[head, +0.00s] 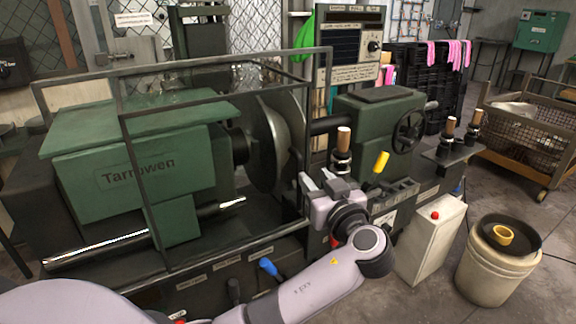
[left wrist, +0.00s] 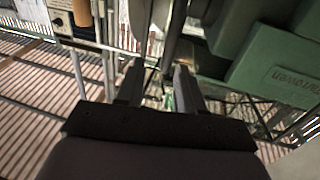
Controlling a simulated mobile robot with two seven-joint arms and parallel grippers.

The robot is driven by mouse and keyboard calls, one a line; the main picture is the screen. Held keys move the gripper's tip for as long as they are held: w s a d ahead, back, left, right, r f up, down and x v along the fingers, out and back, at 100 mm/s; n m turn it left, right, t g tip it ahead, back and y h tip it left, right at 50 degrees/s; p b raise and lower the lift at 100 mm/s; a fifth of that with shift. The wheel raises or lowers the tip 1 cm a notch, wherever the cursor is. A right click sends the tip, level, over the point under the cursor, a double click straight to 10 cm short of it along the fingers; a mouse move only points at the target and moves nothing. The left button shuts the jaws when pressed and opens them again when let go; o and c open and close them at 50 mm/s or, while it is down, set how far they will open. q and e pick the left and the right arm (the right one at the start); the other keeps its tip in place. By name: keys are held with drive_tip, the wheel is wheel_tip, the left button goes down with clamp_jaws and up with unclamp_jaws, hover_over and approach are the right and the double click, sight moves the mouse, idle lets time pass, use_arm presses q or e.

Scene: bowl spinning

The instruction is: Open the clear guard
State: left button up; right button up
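The clear guard (head: 126,130) is a dark-framed box with see-through panes over the green Tarrowen lathe (head: 140,170). Its frame stands around the headstock and the large grey disc (head: 275,145). My left gripper (head: 318,182) is at the right end of the guard, close to its upright bar (head: 308,130). In the left wrist view, my left gripper (left wrist: 159,72) has its two fingers apart. A dark bar (left wrist: 173,35) runs down into the gap between them, with space beside it. Contact is not clear. My right gripper is not in view.
The green tailstock (head: 375,130) with its handwheel and a yellow-handled lever (head: 381,162) stands just right of my gripper. A white box with a red button (head: 432,240) and a bucket (head: 495,270) stand on the floor at the right. A wire cart (head: 535,125) is behind.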

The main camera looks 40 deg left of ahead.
use_arm(q)
wheel_tip(320, 180, down, 2)
drive_tip(key=s, duration=0.1)
drive_tip(key=p, duration=0.2)
hover_over(299, 204)
drive_tip(key=shift+w+a+f, duration=0.25)
drive_tip(key=shift+w+f, duration=0.05)
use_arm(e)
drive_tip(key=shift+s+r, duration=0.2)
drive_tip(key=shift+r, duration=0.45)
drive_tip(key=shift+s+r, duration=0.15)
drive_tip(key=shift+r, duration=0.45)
use_arm(q)
clamp_jaws()
